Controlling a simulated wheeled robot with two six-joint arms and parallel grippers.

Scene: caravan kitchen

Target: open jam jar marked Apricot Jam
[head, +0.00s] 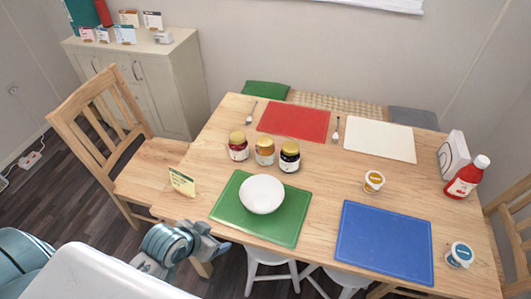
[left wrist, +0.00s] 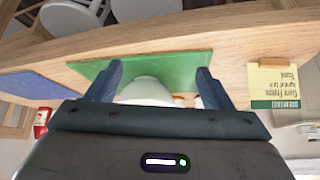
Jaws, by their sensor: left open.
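Three jars with gold lids stand in a row on the wooden table behind the white bowl: a left jar with dark red contents (head: 238,147), a middle jar with an orange look (head: 264,152) and a right jar with dark contents (head: 289,157). Their labels are too small to read, so I cannot confirm which is marked Apricot Jam. All lids appear on. My left gripper (head: 222,246) is open and empty by the table's front edge, apart from the jars. Its two fingers (left wrist: 160,78) frame the bowl in the left wrist view. My right gripper is not in view.
The white bowl (head: 262,194) sits on a green mat (head: 226,207) in front of the jars. A yellow card (head: 182,182) stands left of it. Red (head: 293,122), white (head: 372,140) and blue (head: 384,242) mats, small tubs (head: 374,181) and a ketchup bottle (head: 467,178) are around.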

